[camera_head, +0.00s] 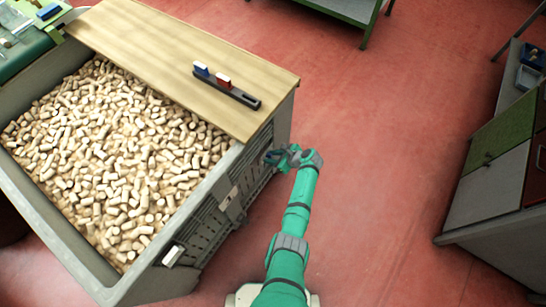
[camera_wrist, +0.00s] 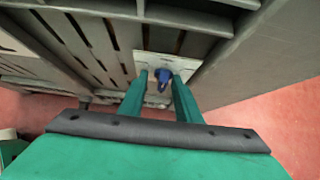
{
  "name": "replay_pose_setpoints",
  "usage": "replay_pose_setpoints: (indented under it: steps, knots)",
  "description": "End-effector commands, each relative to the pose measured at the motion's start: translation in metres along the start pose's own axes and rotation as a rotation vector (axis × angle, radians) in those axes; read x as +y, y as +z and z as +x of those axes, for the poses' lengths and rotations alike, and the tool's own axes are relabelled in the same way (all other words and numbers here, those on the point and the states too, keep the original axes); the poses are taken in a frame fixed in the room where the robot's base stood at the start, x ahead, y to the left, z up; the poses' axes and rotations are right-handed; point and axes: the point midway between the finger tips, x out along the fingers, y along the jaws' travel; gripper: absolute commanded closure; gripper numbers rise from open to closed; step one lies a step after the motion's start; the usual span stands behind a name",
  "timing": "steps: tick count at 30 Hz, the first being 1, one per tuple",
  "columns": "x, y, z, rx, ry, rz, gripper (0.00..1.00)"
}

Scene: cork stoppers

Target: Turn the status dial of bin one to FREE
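Bin one appears to be the large grey bin (camera_head: 45,205), full of cork stoppers, at the left of the head view. I cannot read any label on it. In the wrist view a blue dial knob (camera_wrist: 161,77) stands on a pale plate (camera_wrist: 150,60) on the bin's slatted side wall. My gripper (camera_wrist: 161,78) is at that wall, its two green fingers apart on either side of the knob. A small gap seems to show on each side. My gripper also shows in the head view (camera_head: 273,157), where the dial is hidden. The dial's markings are not legible.
A wooden board (camera_head: 150,50) covers the bin's far part and carries a dark holder (camera_head: 240,96) with a blue and a red piece. A grey cabinet (camera_head: 485,195) stands at the right. The red floor (camera_head: 390,160) between is clear.

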Motion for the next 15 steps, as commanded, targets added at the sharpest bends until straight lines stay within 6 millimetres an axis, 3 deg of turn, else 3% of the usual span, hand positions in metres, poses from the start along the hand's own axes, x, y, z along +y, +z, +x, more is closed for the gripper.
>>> replay_pose_setpoints:
  steps: [10, 15]
  knots:
    - [-0.003, -0.003, -0.004, 0.001, -0.007, 0.004, 0.70]
    - [-0.002, -0.003, -0.019, 0.000, -0.008, 0.003, 0.70]
